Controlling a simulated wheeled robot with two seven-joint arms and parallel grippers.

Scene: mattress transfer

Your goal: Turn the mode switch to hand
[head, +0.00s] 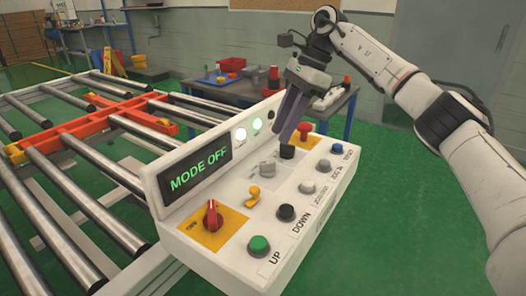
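The white control box (190,236) has a screen (200,167) that reads MODE OFF in green letters. A small grey selector knob (267,169) with faint marks beside it sits on the panel right of the screen; I cannot read its label, so I cannot be sure it is the mode switch. A black knob (287,151) sits just beyond it. My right gripper (282,135) points down over the far part of the panel, close to these knobs. Its dark fingers are close together and their gap is unclear; contact with a knob cannot be told. My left gripper is out of view.
The panel also has a red rotary switch (213,215) on a yellow plate, a yellow knob (253,195), a green UP button (259,245), a black DOWN button (286,212) and a red button (305,128). A roller conveyor (90,185) stands left. A table (236,92) stands behind.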

